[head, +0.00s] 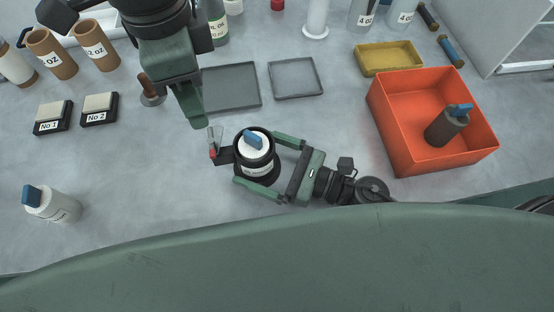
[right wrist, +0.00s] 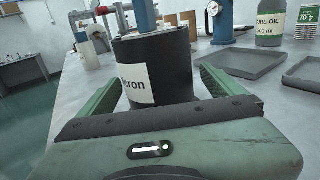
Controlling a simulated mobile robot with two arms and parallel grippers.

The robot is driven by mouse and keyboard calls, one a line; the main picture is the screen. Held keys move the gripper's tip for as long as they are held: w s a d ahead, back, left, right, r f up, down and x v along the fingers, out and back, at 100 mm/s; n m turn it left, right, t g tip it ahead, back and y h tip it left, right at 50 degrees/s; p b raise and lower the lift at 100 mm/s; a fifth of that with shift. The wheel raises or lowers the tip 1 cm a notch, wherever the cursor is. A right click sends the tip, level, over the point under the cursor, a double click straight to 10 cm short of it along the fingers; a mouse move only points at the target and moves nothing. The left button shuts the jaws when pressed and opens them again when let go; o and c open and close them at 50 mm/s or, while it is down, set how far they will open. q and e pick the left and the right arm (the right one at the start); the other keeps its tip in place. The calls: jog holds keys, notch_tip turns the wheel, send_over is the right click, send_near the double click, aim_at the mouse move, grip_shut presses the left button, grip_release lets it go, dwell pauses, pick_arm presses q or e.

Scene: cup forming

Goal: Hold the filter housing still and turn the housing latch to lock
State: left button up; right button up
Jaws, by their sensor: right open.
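The black round filter housing (head: 241,171) stands on the table in the head view, with a white-topped, blue-handled filter (head: 262,143) inside it. In the right wrist view the dark cylinder (right wrist: 180,65) bears a white label ending in "cron". The latch (head: 213,152), with a red end, sticks out at the housing's left side. My right gripper (head: 256,161) is open, its fingers on either side of the housing; whether they touch it is unclear. My left gripper (head: 197,120) points down just above and left of the latch in the picture; its finger gap is hidden.
Two grey trays (head: 232,87) (head: 296,78) lie behind the housing. A white, blue-handled filter (head: 52,205) lies at left. The table between it and the housing is clear.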

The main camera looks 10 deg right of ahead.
jog(key=shift+w+a, duration=0.3)
jog(key=shift+a, duration=0.25)
jog(key=c, duration=2)
